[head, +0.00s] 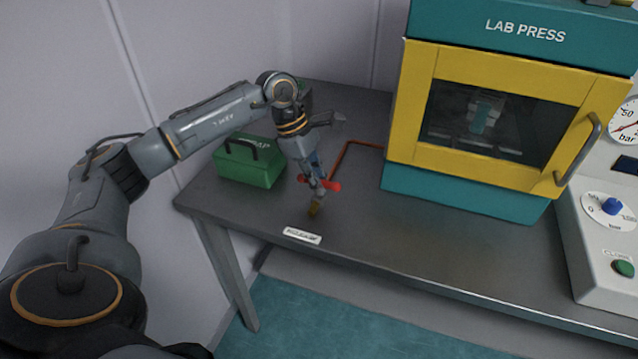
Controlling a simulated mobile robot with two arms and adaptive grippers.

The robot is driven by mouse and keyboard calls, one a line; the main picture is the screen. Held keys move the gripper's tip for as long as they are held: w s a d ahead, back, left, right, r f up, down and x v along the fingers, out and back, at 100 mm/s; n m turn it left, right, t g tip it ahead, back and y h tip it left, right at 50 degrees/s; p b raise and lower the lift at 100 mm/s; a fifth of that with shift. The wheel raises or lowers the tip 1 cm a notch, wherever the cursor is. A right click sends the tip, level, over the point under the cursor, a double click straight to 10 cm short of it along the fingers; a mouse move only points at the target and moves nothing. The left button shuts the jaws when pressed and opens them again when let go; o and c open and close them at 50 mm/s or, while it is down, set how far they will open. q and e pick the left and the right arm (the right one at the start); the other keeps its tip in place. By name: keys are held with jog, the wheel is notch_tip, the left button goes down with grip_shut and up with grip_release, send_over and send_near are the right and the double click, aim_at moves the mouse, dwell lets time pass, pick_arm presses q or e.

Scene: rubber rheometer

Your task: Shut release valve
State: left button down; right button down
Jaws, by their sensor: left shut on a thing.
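The release valve has a red handle (333,186) and a brass-coloured end (314,209), and it sits near the left front of the table. A white label (303,235), hard to read, lies on the table in front of it. My left gripper (318,184) reaches down from above and is shut on the red handle. The gripper hides the middle of the handle and most of the valve body. A copper-coloured pipe (346,152) runs over the table behind the valve towards the press. My right gripper is not in view.
A green box with a black carrying handle (250,166) stands left of my left gripper. The teal and yellow lab press (396,121), its door shut, stands to the right. A pale control panel (598,243) with a gauge and knob is at far right. The table's front middle is clear.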

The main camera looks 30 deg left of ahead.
pick_arm(q)
jog(key=c, duration=1.4)
grip_release()
jog(key=v, duration=1.2)
jog(key=shift+f, duration=0.1)
